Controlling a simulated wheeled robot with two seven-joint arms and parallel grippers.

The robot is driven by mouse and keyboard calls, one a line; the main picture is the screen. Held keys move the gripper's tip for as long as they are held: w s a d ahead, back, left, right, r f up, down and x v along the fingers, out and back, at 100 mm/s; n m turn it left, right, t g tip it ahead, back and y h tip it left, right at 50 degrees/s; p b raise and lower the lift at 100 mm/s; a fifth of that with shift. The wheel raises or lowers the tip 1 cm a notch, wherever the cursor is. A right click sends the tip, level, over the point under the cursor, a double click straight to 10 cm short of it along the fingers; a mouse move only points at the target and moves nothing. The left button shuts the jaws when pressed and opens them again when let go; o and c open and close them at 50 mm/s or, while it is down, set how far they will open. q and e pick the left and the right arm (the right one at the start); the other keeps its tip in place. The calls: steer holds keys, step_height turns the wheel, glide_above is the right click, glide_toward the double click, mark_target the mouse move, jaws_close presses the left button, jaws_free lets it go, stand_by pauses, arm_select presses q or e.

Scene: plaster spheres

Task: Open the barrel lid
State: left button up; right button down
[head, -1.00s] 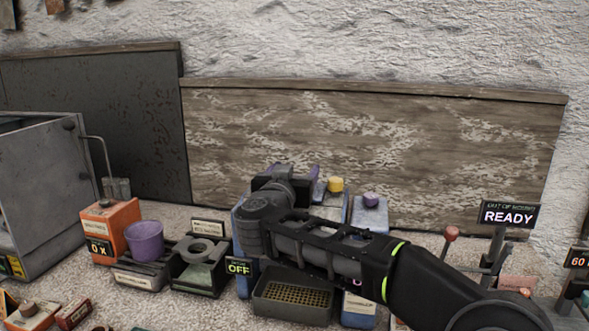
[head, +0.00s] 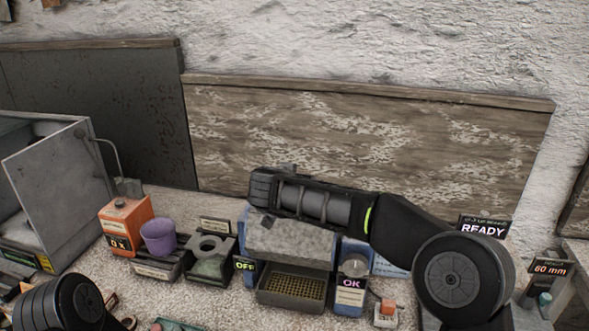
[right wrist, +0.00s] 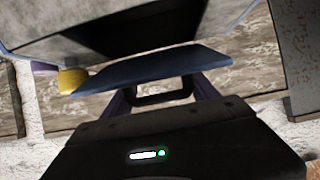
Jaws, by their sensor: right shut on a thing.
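In the right wrist view a flat blue panel (right wrist: 150,70), which I take to be the barrel lid, lies right at my right gripper (right wrist: 165,93). The gripper's purple fingers are shut at its near edge. Beyond the panel is a grey body with a dark opening (right wrist: 150,30). In the head view my right arm reaches across above a grey speckled machine body (head: 290,240) between blue sides. The arm hides the lid and the right gripper there. Part of my left arm shows at the bottom left; its gripper is out of view.
A mesh tray (head: 292,288) sits before the machine. An OK-labelled blue box (head: 350,290) with a dial is right of it. Left are an OFF sign (head: 245,265), a grey ring holder (head: 208,258), a purple cup (head: 158,237) and an orange box (head: 126,225).

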steer(key=shift+w+d+g, duration=0.25)
steer(key=shift+w+g, duration=0.05)
steer(key=shift+g, duration=0.4)
steer(key=shift+c, duration=2.2)
jaws_free()
steer(key=shift+s+a+r, duration=0.2)
steer(key=shift+s+r, duration=0.15)
steer(key=shift+s, duration=0.15)
steer(key=b+v, duration=0.1)
steer(key=v, duration=0.5)
steer(key=shift+s+d+r+b, duration=0.1)
steer(key=shift+s+r+b, duration=0.15)
steer(key=shift+b, duration=0.05)
steer(key=shift+f, duration=0.1)
